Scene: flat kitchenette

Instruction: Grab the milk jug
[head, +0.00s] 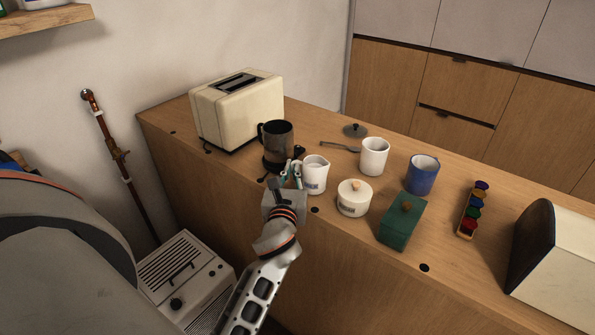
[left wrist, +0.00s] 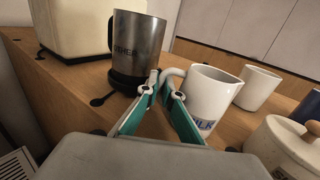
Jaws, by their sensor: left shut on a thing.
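The milk jug (head: 315,176) is a white jug with dark lettering near its base, standing on the wooden counter. In the left wrist view the jug (left wrist: 213,98) shows its handle on the left side, toward my fingers. My left gripper (head: 292,171) reaches over the counter's near edge. In the left wrist view the teal-padded fingers (left wrist: 165,86) come together at the jug's handle and are shut on it; the fingertips hide part of the handle. My right gripper is in neither view.
A dark mug (head: 276,138) on a black base stands just left of the jug, behind my fingers. A white lidded pot (head: 354,198) is close on the right, with a white cup (head: 374,157) behind. A toaster (head: 237,108), blue mug (head: 421,175) and green box (head: 403,222) stand farther off.

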